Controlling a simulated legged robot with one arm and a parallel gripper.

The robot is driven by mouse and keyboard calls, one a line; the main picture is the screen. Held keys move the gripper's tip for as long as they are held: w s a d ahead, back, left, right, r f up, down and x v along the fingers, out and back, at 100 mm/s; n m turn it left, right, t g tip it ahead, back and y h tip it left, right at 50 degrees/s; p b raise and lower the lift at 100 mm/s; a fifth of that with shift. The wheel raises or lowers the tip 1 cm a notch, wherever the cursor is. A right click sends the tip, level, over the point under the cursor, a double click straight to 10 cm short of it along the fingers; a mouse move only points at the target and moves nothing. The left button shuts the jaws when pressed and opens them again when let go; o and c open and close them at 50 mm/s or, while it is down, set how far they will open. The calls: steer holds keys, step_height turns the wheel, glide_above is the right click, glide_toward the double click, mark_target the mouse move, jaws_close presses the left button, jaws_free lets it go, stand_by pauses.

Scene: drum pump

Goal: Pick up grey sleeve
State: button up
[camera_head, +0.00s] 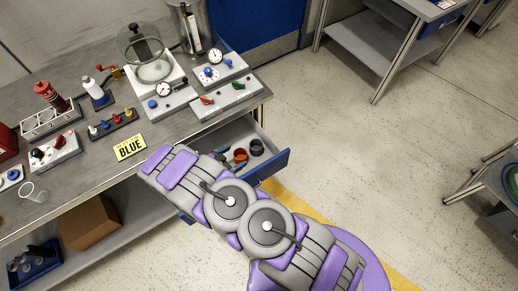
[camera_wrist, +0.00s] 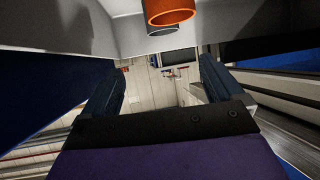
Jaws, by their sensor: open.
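In the head view a dark grey sleeve (camera_head: 256,147) sits in the open drawer (camera_head: 272,165), beside an orange-red sleeve (camera_head: 240,155). In the wrist view the orange sleeve (camera_wrist: 170,11) is at the top edge, cut off by the frame. A dark grey rim (camera_wrist: 163,31) shows just below and partly behind it, likely the grey sleeve. My gripper (camera_wrist: 160,75) is open, its two dark fingers apart with nothing between them. Both sleeves lie beyond the fingers, toward the top of the wrist view. The head view does not show my fingers clearly; my arm reaches over the drawer's left part.
The workbench (camera_head: 185,125) carries a glass vessel (camera_head: 151,60), gauge and knob panels, and a yellow BLUE sign (camera_head: 130,147). A cardboard box (camera_head: 90,222) and a blue tray (camera_head: 35,268) are on the shelf below.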

steer(key=w+f, duration=0.1)
steer(key=w+d+f+b, duration=0.1)
steer(key=w+f, duration=0.1)
steer(key=w+d+f, duration=0.1)
steer(key=w, duration=0.1)
steer(key=shift+w+d+f, duration=0.1)
steer(key=shift+d+f, duration=0.1)
steer(key=b, duration=0.1)
glide_toward(261, 142)
steer(key=shift+w+d+f, duration=0.7)
steer(key=shift+d+f, duration=0.25)
steer(key=shift+d, duration=0.05)
steer(key=shift+w+d+f+b, duration=0.45)
steer(key=shift+w+f+b, duration=0.1)
steer(key=shift+w+f, duration=0.2)
steer(key=shift+w+a+f, duration=0.25)
steer(key=shift+w+a, duration=0.05)
steer(key=shift+w, duration=0.1)
steer(key=shift+d+r, duration=0.2)
steer(key=shift+d, duration=0.6)
steer(key=c, duration=0.4)
steer(key=shift+a, duration=0.65)
steer(key=c, duration=0.7)
steer(key=shift+d, duration=0.1)
steer(key=shift+d, duration=0.2)
